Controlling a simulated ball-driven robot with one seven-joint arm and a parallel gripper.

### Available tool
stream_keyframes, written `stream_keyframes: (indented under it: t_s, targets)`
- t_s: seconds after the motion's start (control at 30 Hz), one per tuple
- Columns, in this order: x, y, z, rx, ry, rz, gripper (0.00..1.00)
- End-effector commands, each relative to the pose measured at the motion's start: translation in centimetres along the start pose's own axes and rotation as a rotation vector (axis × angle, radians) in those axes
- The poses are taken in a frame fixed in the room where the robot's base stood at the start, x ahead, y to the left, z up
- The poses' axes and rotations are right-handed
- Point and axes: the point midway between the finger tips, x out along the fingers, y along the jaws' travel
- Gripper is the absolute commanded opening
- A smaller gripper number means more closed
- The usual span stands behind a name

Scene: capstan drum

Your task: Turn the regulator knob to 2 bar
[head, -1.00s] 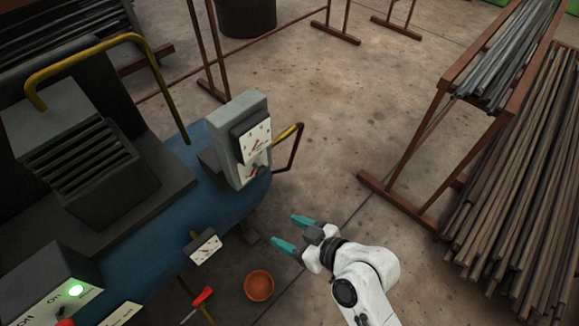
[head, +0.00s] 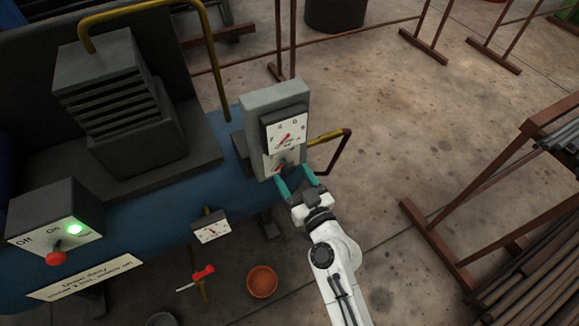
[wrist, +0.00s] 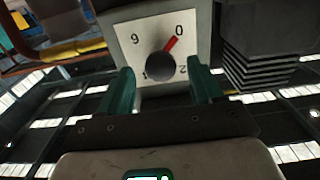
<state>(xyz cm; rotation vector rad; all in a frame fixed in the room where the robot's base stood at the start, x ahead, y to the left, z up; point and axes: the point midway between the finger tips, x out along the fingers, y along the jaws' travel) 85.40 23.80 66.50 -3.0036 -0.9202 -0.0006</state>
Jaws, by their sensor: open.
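The regulator knob (wrist: 158,67) is a dark round knob on a white dial plate (wrist: 138,26) in the wrist view. Its red pointer aims up and right, close to the 0; the 2 is at the lower right and the 6 at the upper left. My gripper (head: 293,178) is open, its teal fingers at the lower dial of the grey box (head: 259,103). In the wrist view the fingertips stand on either side of the knob, with gaps showing. In the head view the fingers partly hide the knob. A gauge (head: 285,132) with a red needle sits above it.
A yellow and brown bent handle (head: 335,145) sticks out right of the box. A small gauge (head: 211,229), a red-handled valve (head: 203,272) and a switch box with a green light (head: 75,229) are to the left. A terracotta pot (head: 262,282) is on the floor.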

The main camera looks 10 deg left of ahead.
Motion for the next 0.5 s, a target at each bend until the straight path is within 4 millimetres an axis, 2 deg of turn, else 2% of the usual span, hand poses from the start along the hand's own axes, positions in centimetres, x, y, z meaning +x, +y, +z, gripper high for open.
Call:
stream_keyframes:
  t_s: [0.03,0.2,0.5]
  targets:
    - [0.8,0.0,-0.1,0.0,0.001,0.0,0.65]
    - [2.5,0.0,0.0,0.0,0.0,0.0,0.65]
    - [3.1,0.0,0.0,0.0,0.0,0.0,0.65]
